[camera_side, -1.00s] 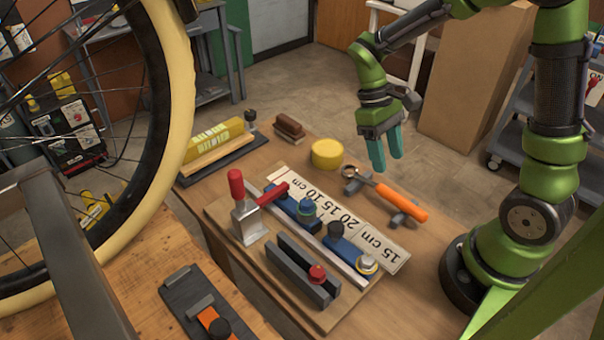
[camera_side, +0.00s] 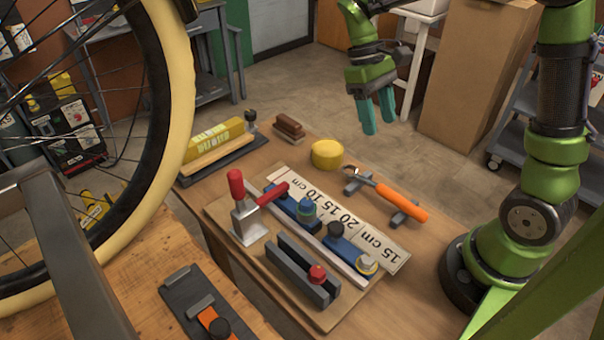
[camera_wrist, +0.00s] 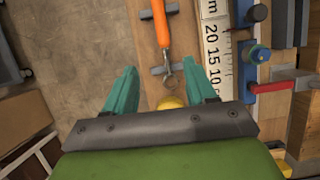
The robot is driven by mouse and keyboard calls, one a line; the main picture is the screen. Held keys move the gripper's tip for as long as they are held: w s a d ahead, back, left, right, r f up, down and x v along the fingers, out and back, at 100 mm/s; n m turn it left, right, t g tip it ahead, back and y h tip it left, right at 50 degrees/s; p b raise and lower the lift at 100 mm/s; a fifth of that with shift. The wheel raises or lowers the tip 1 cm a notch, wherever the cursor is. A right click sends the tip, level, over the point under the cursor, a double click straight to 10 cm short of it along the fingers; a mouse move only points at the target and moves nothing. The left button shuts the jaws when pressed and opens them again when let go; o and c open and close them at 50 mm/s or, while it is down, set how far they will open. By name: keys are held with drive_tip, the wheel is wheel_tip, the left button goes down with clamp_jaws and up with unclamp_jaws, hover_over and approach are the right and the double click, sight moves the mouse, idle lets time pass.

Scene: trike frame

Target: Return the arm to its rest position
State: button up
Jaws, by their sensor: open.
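My gripper (camera_side: 377,114) is in the air in the side view, above and behind the far edge of the workbench. Its two teal fingers point down, apart, with nothing between them. In the wrist view my gripper (camera_wrist: 164,90) shows both fingers spread. An orange-handled tool (camera_side: 402,202) lies across two small grey rests on the bench, below and in front of the gripper. It also shows in the wrist view (camera_wrist: 161,25). A yellow round piece (camera_side: 326,154) sits on the bench and is partly hidden behind my gripper in the wrist view (camera_wrist: 171,102).
A fixture board (camera_side: 222,214) carries a red-handled clamp (camera_side: 237,190), blue blocks and a printed ruler strip (camera_side: 318,199). A brown brush (camera_side: 289,127) and a yellow level-like block (camera_side: 215,139) lie at the back. A wheel (camera_side: 180,95) stands left. A cardboard box (camera_side: 475,80) stands behind the bench.

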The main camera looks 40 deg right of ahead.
drive_tip(key=s+a+r+m+t+y, duration=0.2)
drive_tip(key=s+a+r+t, duration=0.4)
drive_tip(key=t, duration=0.5)
drive_tip(key=shift+s+a+r+m+t, duration=0.15)
drive_tip(key=shift+s+r+m+t, duration=0.15)
drive_tip(key=shift+s+m, duration=0.65)
